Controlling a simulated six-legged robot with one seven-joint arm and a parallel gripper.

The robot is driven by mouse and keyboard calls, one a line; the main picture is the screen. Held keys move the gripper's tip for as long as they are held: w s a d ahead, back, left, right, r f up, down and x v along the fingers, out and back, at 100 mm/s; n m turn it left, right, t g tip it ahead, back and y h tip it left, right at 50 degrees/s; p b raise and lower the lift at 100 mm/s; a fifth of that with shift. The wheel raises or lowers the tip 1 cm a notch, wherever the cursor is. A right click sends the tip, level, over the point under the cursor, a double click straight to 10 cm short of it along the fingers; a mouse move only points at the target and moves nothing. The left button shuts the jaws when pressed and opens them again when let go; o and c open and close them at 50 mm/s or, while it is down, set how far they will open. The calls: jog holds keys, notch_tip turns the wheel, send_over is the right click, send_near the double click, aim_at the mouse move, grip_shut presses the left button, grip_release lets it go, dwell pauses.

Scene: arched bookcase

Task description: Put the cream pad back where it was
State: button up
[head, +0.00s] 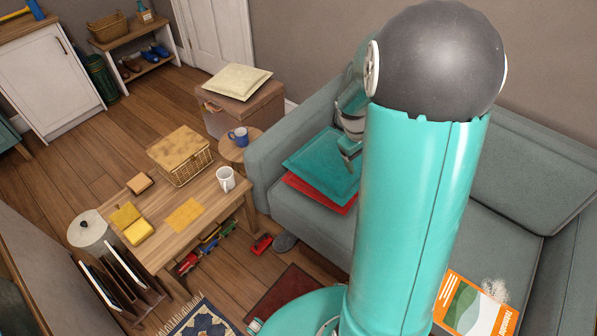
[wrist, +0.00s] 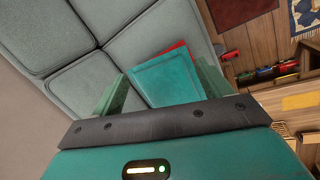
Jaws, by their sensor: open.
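The cream pad (head: 237,82) lies flat on top of a brown box (head: 243,112) against the back wall, left of the sofa. It does not show in the wrist view. My gripper (head: 349,160) is over the left end of the sofa, right of the cream pad and apart from it. In the wrist view my gripper (wrist: 161,88) has its two fingers spread, with nothing held between them. A teal pad (head: 322,166) lies on a red pad (head: 320,193) on the sofa seat below my gripper. The teal pad also shows in the wrist view (wrist: 170,80), beyond the fingers.
The grey sofa (head: 270,160) has its left arm beside the box. A round side table (head: 232,153) with a blue mug (head: 239,138) stands before the box. A wooden coffee table (head: 205,197) holds a basket (head: 180,155) and a white mug (head: 226,179). Toys lie on the floor.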

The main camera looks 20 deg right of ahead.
jog(key=s+a+r+m+t+y, duration=0.1)
jog(key=s+a+r+t, duration=0.2)
jog(key=a+r, duration=1.05)
jog(key=s+a+r+t+y, duration=0.2)
jog(key=s+a+r, duration=0.4)
jog(key=s+a, duration=0.4)
jog(key=shift+a+m+t, duration=0.3)
jog(key=shift+a+t, duration=0.2)
jog(key=shift+a, duration=0.3)
jog(key=shift+w+r, duration=0.1)
